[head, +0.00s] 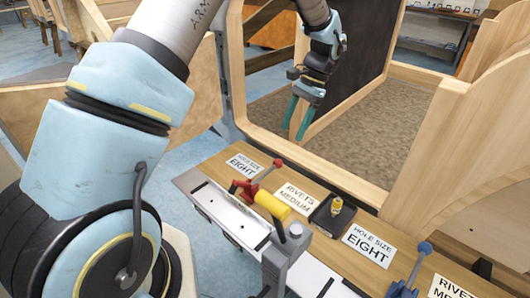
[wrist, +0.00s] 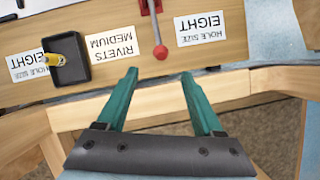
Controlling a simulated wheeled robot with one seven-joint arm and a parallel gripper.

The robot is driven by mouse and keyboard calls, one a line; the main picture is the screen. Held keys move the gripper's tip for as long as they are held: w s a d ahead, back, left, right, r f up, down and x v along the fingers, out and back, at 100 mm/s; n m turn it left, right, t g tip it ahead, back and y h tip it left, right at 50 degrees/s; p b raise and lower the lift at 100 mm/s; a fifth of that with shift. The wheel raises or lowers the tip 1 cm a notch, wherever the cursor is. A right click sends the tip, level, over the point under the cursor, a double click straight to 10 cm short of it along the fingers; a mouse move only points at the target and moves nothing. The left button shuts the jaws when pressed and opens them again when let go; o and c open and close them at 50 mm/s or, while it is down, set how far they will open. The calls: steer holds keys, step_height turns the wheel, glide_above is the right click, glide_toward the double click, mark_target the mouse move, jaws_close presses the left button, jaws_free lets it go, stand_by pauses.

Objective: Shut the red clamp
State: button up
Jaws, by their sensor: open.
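The red clamp (head: 243,188) sits on the wooden ledge, between the "HOLE SIZE EIGHT" and "RIVETS MEDIUM" labels. Its grey lever slants toward the wooden frame and ends in a red knob (head: 278,163). In the wrist view the knob (wrist: 160,52) shows just beyond my fingertips, roughly centred between them. The clamp's red body is mostly cut off at the top of that view. My gripper (head: 297,132) has teal fingers, spread apart and empty, and is beyond the knob on the frame side. It also shows in the wrist view (wrist: 159,75). It is not touching the knob.
A black tray (head: 322,217) with a small yellow item stands right of the clamp. A yellow cylinder (head: 272,205) and a grey post (head: 290,255) are in front. A blue clamp (head: 405,287) is at the lower right. Wooden frame bars (head: 330,172) border the ledge.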

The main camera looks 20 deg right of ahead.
steer(key=p+x, duration=0.2)
steer(key=x, duration=0.9)
steer(key=shift+p, duration=0.3)
steer(key=shift+c, duration=0.3)
steer(key=shift+r, duration=0.1)
jaws_close()
stand_by(0.5)
